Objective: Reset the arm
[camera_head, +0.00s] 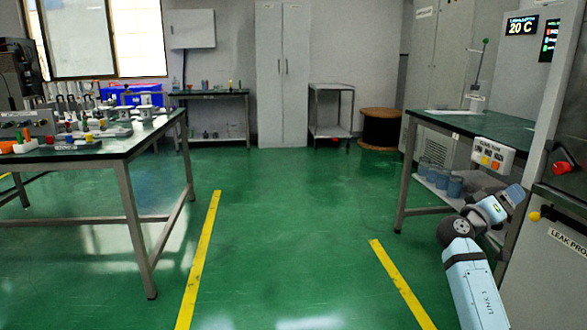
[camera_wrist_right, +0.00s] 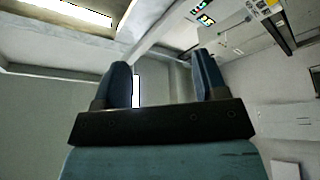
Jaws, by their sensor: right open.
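My right arm (camera_head: 466,262) rises at the lower right of the head view, in front of the grey cabinet (camera_head: 556,205). My right gripper (camera_head: 514,194) is at its upper end, close to the cabinet's left edge; whether it touches cannot be told. In the right wrist view my right gripper (camera_wrist_right: 163,82) has its two dark blue fingers apart, with nothing between them. That view faces up toward walls, ceiling and a bright light strip. My left gripper and left arm are not in view.
A green-topped workbench (camera_head: 465,125) stands at the right, behind my arm, with canisters (camera_head: 447,184) on its lower shelf. Another bench (camera_head: 150,135) with many small parts is at the left. The green floor (camera_head: 290,245) between yellow lines (camera_head: 204,250) is clear. A cable spool (camera_head: 380,129) stands at the back.

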